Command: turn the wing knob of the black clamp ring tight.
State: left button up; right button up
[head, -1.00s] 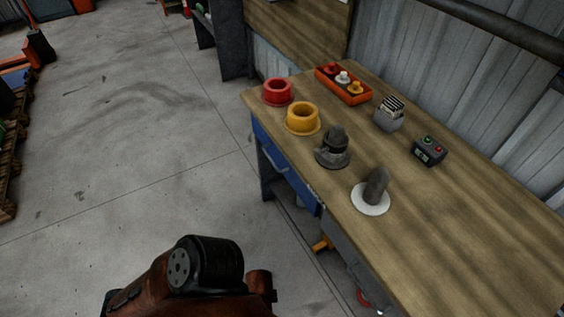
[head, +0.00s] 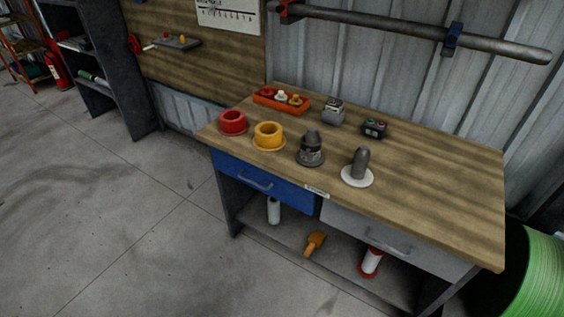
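On the wooden workbench (head: 420,185), a dark grey cone-shaped piece stands upright in a black ring-like base, which looks like the black clamp ring (head: 311,157). Its wing knob is too small to make out. To its right a grey rounded post (head: 361,161) stands on a white disc (head: 357,179). To its left are a yellow ring (head: 268,136) and a red ring (head: 232,123), each on a flange. Neither of my grippers is in view.
Behind are an orange tray (head: 268,104) with small knobs, a grey holder (head: 333,112) and a dark button box (head: 374,128). The bench's right half is bare. A green reel (head: 543,275) stands at right. Open floor lies at front left.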

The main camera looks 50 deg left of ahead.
aim_at(306, 155)
jog(key=u, duration=1.1)
jog(key=i, duration=0.15)
jog(key=u, duration=0.1)
